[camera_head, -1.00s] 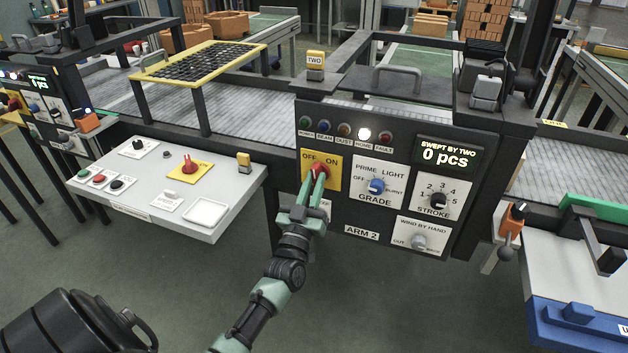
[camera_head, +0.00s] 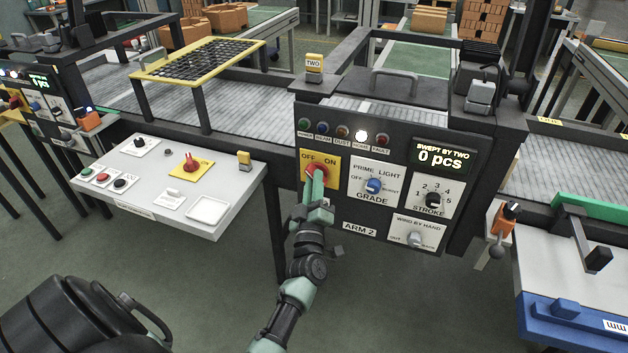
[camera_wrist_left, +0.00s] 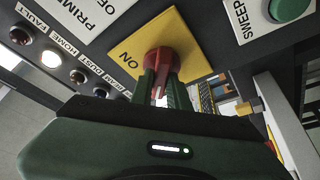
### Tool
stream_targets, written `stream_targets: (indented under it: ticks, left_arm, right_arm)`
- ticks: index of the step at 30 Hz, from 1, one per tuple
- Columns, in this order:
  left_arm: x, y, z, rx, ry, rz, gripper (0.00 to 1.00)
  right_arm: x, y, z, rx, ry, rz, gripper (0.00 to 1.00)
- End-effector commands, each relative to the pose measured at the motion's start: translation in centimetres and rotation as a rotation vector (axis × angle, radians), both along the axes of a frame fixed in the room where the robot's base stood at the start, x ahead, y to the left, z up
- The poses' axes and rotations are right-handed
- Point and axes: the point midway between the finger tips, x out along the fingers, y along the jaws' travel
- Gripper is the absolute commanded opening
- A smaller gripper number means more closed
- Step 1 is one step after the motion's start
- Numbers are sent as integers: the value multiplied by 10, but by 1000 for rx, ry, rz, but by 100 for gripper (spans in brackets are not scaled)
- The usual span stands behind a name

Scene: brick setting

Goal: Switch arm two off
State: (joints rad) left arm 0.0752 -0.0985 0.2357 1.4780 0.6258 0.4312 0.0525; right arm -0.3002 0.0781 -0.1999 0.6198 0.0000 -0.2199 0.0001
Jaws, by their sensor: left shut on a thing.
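The ARM 2 panel (camera_head: 397,198) faces me. Its yellow OFF/ON plate (camera_head: 333,180) has OFF at the left and ON at the right. A red rotary switch (camera_head: 318,167) sits on this plate. My left gripper (camera_head: 315,177) reaches it from below and is shut on it. The left wrist view shows the red switch (camera_wrist_left: 158,60) between the green fingertips (camera_wrist_left: 160,82), with ON readable on the plate beside it. The fingers hide part of the switch, and I cannot tell exactly which way it points. My right gripper is not in view.
The HOME lamp (camera_head: 361,136) is lit white. The display (camera_head: 443,155) reads 0 pcs. A GRADE knob (camera_head: 374,185), a STROKE knob (camera_head: 432,200) and a hand-wind knob (camera_head: 415,240) sit close to the right. A white console (camera_head: 150,190) stands at the left.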

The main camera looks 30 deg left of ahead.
Motion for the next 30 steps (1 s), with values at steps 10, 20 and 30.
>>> stream_targets:
  ticks: [10,20,30]
  left_arm:
    - [0,0,-1,-17,-2,-1,0]
    - [0,0,-1,-16,-3,0,38]
    - [-9,-6,-5,-15,0,-1,38]
  right_arm:
    - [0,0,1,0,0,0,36]
    - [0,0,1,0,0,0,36]
    - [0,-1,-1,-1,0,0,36]
